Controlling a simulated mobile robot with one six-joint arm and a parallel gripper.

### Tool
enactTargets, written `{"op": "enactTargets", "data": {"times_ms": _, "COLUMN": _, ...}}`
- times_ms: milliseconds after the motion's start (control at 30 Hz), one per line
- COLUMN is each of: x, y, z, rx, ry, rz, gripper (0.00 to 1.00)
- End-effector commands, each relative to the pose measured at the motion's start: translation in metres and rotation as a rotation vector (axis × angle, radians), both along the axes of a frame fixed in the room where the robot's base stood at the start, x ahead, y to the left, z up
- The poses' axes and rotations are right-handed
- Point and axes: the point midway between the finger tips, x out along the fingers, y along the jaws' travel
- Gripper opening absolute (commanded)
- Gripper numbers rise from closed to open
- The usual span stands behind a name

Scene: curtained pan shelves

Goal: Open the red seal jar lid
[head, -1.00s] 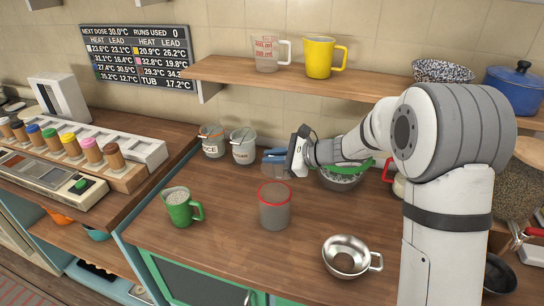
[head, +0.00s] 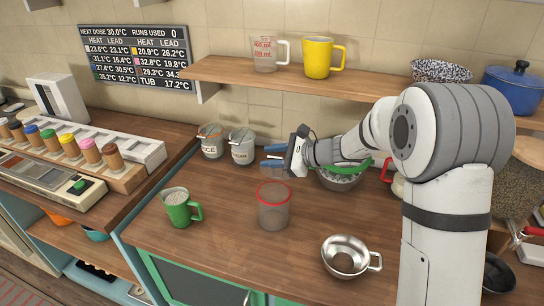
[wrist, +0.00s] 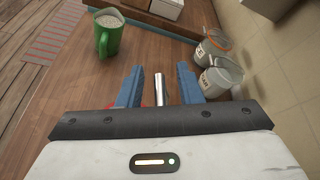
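The clear jar (head: 273,212) with a red seal around its rim stands upright on the wooden counter. Its mouth shows inside the red ring. A faint translucent piece, apparently its raised lid, shows behind and above the rim, partly covered by my fingers. My gripper (head: 274,156) is just above and behind the jar, its two blue fingers spread apart. In the wrist view my fingers (wrist: 159,88) stand either side of a narrow silvery piece (wrist: 159,89), with gaps on both sides. Only slivers of red show below them; the rest of the jar is hidden by my gripper.
Two lidded canisters (head: 242,148) stand behind, left of my gripper. A green cup (head: 179,210) is to the jar's left and a metal cup (head: 346,272) to its front right. A bowl (head: 343,180) sits under my arm. A shelf (head: 225,75) hangs above. Counter in front is clear.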

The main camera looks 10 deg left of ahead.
Motion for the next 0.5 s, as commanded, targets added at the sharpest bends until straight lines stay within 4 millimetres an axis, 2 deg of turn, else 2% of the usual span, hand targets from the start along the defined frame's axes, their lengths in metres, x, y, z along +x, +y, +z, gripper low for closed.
{"op": "enactTargets", "data": {"times_ms": 167, "x": -0.001, "y": -0.01, "z": 0.003, "rx": 0.001, "ry": -0.002, "rz": -0.002, "gripper": 0.32}}
{"op": "enactTargets", "data": {"times_ms": 500, "x": -0.01, "y": -0.061, "z": 0.021, "rx": 0.0, "ry": -0.002, "rz": -0.003, "gripper": 0.32}}
